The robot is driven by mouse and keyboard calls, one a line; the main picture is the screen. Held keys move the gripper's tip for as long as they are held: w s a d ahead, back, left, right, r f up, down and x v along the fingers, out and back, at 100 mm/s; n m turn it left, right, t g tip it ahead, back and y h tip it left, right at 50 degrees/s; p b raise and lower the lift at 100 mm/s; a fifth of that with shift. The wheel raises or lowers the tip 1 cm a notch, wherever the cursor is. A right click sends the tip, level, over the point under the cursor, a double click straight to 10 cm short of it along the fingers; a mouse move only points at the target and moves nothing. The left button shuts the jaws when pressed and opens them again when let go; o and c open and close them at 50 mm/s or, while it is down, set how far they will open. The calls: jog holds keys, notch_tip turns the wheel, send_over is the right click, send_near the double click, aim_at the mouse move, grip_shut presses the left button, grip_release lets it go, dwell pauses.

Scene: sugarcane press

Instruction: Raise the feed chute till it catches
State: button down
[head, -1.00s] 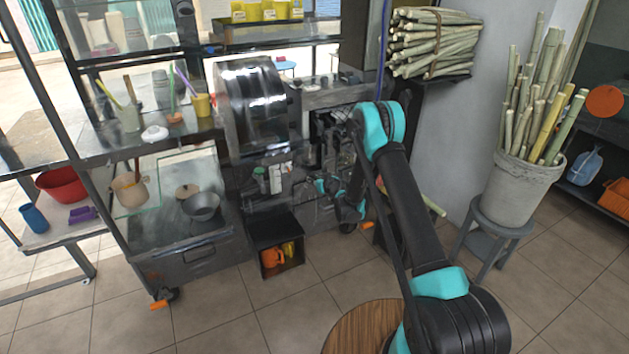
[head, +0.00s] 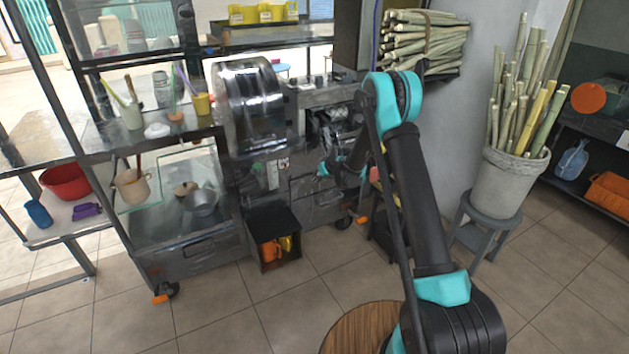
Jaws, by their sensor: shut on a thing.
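The press (head: 325,100) stands in the middle, a grey metal machine with rollers showing in its dark opening. My arm comes up from the lower right, bends at a high elbow and reaches down in front of the press. My gripper (head: 326,166) is small and partly hidden at the press front, below the rollers. It is shut on what appears to be the feed chute (head: 340,131), whose grey metal blends with the press. The fingertips, the exact grip and any catch are too small to tell.
A shiny ribbed drum cover (head: 249,105) stands left of the press. An open black box (head: 273,241) with orange and yellow items sits below. A grey stool (head: 487,222) holds a bucket (head: 513,182) of cane at right. A round wooden top (head: 362,328) is near my base.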

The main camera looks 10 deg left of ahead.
jog(key=s+d+r+g+h, duration=0.2)
jog(key=s+r+g, duration=0.1)
jog(key=r, duration=0.7)
jog(key=s+d+r+g+h, duration=0.2)
jog(key=s+r+g, duration=0.1)
jog(key=r, duration=0.7)
jog(key=c, duration=1.3)
grip_release()
jog(key=shift+f, duration=0.1)
notch_tip(320, 180, up, 12)
jog(key=shift+s+d, duration=0.2)
jog(key=shift+s, duration=0.1)
